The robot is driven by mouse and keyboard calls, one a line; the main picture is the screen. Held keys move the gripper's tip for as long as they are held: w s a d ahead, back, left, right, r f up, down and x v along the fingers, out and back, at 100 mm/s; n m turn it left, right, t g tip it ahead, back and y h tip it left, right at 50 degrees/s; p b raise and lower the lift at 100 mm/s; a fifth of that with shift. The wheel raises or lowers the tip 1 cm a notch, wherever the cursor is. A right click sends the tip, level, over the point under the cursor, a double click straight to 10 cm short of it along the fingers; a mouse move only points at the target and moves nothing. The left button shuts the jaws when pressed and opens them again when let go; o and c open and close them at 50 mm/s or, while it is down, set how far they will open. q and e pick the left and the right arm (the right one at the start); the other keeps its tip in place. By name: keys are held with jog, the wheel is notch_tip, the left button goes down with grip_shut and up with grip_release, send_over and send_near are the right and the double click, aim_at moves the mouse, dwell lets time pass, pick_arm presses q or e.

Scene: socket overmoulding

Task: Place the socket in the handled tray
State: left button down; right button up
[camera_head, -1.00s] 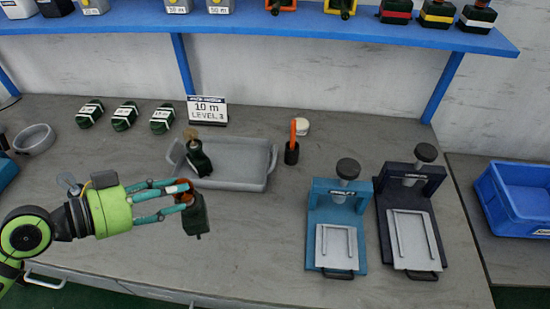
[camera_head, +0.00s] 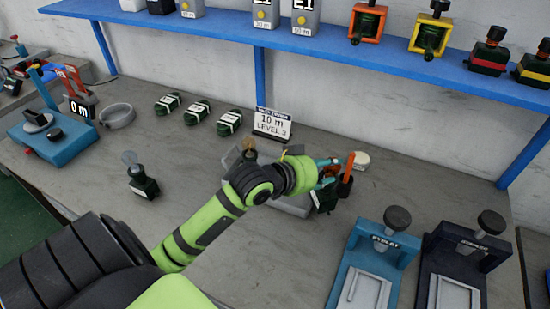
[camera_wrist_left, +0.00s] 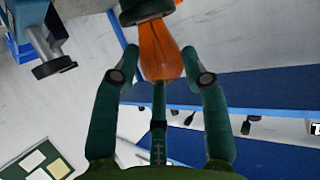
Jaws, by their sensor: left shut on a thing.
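My left gripper (camera_head: 328,172) is shut on the orange bulb of a dark green socket (camera_head: 323,199). The left wrist view shows the orange bulb (camera_wrist_left: 160,50) between the two fingers, with the dark socket base (camera_wrist_left: 146,10) beyond it. The grey handled tray (camera_head: 292,207) is largely hidden behind my left arm. The held socket appears at the tray's right end; I cannot tell its height. A socket with a tan bulb (camera_head: 249,152) shows at the tray's left part, partly covered by my arm. My right gripper is out of view.
A socket with a clear bulb (camera_head: 143,184) stands left. Blue (camera_head: 366,270) and dark (camera_head: 455,275) presses stand at the right. A level sign (camera_head: 272,124) stands behind the tray.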

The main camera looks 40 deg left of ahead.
pick_arm(q)
jog(key=w+n+y, duration=0.1)
jog(key=w+r+n+y, duration=0.1)
jog(key=y, duration=0.1)
jog(key=w+r+n+y, duration=0.1)
jog(key=n, duration=0.1)
jog(key=shift+w+a+r, duration=0.2)
jog(key=shift+w+a, duration=0.1)
jog(key=shift+w+a+r+n+y, duration=0.1)
jog(key=shift+w+r+n+y, duration=0.15)
jog(key=shift+n+y, duration=0.25)
jog(key=shift+w+a+r+n+y, duration=0.15)
jog(key=shift+r+n+y, duration=0.15)
jog(key=shift+n+y, duration=0.15)
jog(key=a+f+p, duration=0.2)
jog(key=a+f, duration=0.8)
jog(key=a, duration=0.1)
jog(key=shift+w+a+f, duration=0.3)
jog(key=shift+w+f, duration=0.1)
